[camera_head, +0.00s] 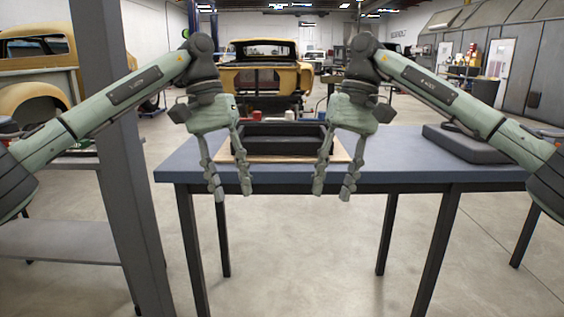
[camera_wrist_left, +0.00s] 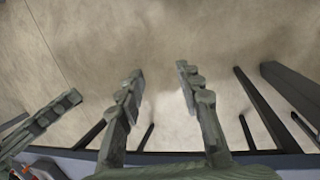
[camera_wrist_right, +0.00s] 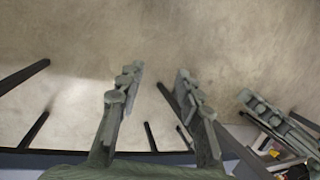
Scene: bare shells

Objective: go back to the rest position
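My left gripper (camera_head: 230,194) hangs fingers-down in front of the table's near edge, left of centre in the head view. Its two fingers are spread with nothing between them, as the left wrist view (camera_wrist_left: 158,72) also shows. My right gripper (camera_head: 333,190) hangs the same way to the right of it. Its fingers are spread and empty too, seen in the right wrist view (camera_wrist_right: 158,72). The two grippers are apart, at about the same height.
A blue-topped table (camera_head: 400,174) stands behind the grippers. It holds a black tray (camera_head: 284,146) on a wooden board (camera_head: 343,155) and a dark grey case (camera_head: 462,148) at the right. A grey post (camera_head: 125,190) and shelf (camera_head: 62,240) stand at the left. Open floor lies in front.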

